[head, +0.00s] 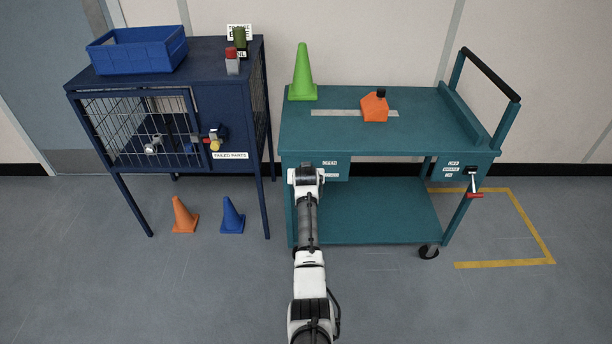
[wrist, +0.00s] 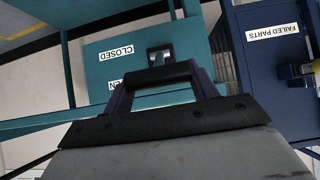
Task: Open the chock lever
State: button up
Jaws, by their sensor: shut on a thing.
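The teal cart (head: 400,141) stands at right of centre in the head view. Its front left panel carries an OPEN label (head: 330,163); in the wrist view, which is upside down, a CLOSED label (wrist: 116,52) shows beside a small metal lever part (wrist: 159,54), which I take as the chock lever. My gripper (head: 306,171) is at this panel, with its fingertips (wrist: 163,76) at the lever and shut on it. My gripper hides the lever in the head view. The lever's exact angle is hard to tell.
A red-gripped brake lever (head: 473,185) hangs at the cart's right. A green cone (head: 303,75) and orange block (head: 374,107) stand on top. The blue cage cabinet (head: 228,110) is close on the left. Orange (head: 184,215) and blue (head: 232,216) cones stand on the floor.

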jog(key=shift+w+r, duration=0.15)
jog(key=shift+r, duration=0.25)
jog(key=o, duration=1)
jog(key=shift+c, duration=0.2)
jog(key=o, duration=0.4)
jog(key=shift+f, duration=0.25)
jog(key=shift+s, duration=0.2)
jog(key=b+v, duration=0.1)
jog(key=v, duration=1.2)
jog(key=shift+s, duration=0.25)
